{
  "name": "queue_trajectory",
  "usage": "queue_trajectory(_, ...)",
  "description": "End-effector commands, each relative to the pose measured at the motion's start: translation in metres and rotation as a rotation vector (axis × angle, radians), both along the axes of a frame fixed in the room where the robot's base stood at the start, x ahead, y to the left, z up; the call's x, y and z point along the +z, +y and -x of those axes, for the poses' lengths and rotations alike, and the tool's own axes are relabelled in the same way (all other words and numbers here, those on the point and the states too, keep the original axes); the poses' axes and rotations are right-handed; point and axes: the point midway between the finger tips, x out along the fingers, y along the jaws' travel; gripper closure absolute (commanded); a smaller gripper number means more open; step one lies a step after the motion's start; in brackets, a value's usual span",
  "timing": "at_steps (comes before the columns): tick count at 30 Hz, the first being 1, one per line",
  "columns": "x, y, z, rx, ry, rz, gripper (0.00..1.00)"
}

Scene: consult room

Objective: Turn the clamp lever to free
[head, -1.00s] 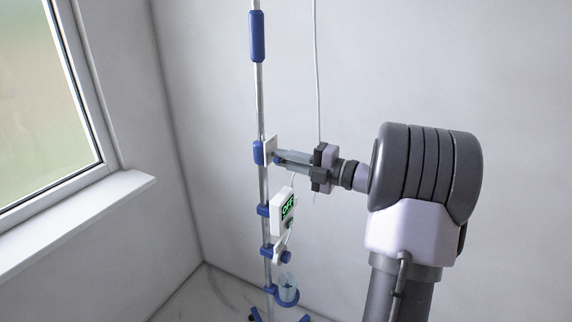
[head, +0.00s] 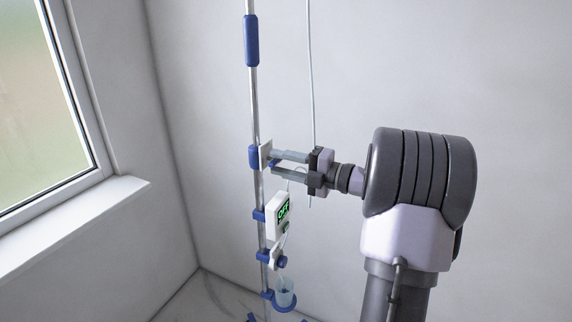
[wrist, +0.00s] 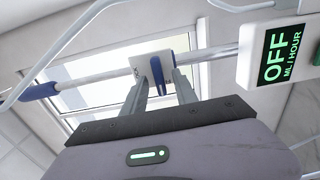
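The clamp is a small white plate (head: 266,154) with a blue collar on a metal pole. In the wrist view the clamp plate (wrist: 147,66) has dark lettering that I cannot read in full. The blue clamp lever (wrist: 157,75) stands out from the plate. My gripper (wrist: 160,80) is open, with one finger on each side of the lever and a gap beside it. In the head view my gripper (head: 272,160) reaches the clamp from the right, its fingers one above the other with a gap between. The lever is mostly hidden there.
A white pump box (head: 279,215) with a green-lit display is on the pole just below my gripper; it reads OFF in the wrist view (wrist: 282,55). A cup (head: 285,291) sits in a blue holder lower down. A thin line (head: 311,90) hangs behind my gripper. A window sill (head: 75,215) is left.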

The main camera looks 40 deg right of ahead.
Motion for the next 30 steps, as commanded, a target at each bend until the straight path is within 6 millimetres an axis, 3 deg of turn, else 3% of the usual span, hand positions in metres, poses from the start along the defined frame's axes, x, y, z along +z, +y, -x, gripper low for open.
queue_trajectory(5,0.003,-0.011,0.023,-0.005,0.002,-0.001,0.65)
queue_trajectory(12,0.005,-0.041,0.096,-0.006,0.001,-0.002,0.65)
queue_trajectory(18,0.003,-0.060,0.143,-0.004,0.000,-0.001,0.65)
queue_trajectory(23,0.001,-0.066,0.159,0.000,0.000,0.000,0.65)
queue_trajectory(30,0.000,-0.066,0.161,0.000,0.000,0.000,0.65)
